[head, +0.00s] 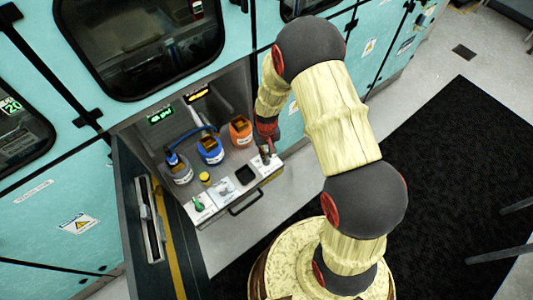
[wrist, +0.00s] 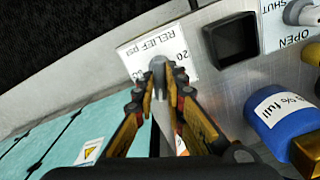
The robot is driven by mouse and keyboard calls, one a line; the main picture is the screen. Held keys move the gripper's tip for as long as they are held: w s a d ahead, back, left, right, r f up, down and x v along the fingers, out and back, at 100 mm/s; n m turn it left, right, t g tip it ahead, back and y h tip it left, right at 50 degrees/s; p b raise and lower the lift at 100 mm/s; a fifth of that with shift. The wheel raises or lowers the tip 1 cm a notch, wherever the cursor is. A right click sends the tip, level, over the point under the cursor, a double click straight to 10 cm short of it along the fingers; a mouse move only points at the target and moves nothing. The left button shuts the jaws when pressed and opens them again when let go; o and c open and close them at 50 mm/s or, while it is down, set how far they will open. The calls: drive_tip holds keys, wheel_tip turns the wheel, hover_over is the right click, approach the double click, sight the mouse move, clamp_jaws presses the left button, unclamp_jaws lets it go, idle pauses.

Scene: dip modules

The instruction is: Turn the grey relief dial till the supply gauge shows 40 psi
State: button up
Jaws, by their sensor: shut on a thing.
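The grey relief dial (wrist: 158,66) is at the centre top of the wrist view, on a white label (wrist: 132,56) reading RELIEF psi with numbers around it, partly covered. My gripper (wrist: 157,88) is shut on the dial, one finger on each side. In the head view my gripper (head: 266,150) is over the right end of the drawer's front panel and hides most of the dial. A green lit display (head: 160,115) stands at the back of the drawer bay and seems to show a psi figure; its digits are too small to read surely.
A black square recess (wrist: 232,40) is beside the dial. Blue (head: 210,150) and orange (head: 240,130) containers and a pale blue-topped bottle (head: 180,170) stand behind.

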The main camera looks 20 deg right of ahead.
clamp_jaws()
drive_tip(key=n+p, duration=0.1)
drive_tip(key=n, duration=0.3)
idle(0.4)
drive_tip(key=o, duration=0.7)
unclamp_jaws()
drive_tip(key=shift+c, duration=0.2)
drive_tip(key=shift+r, duration=0.1)
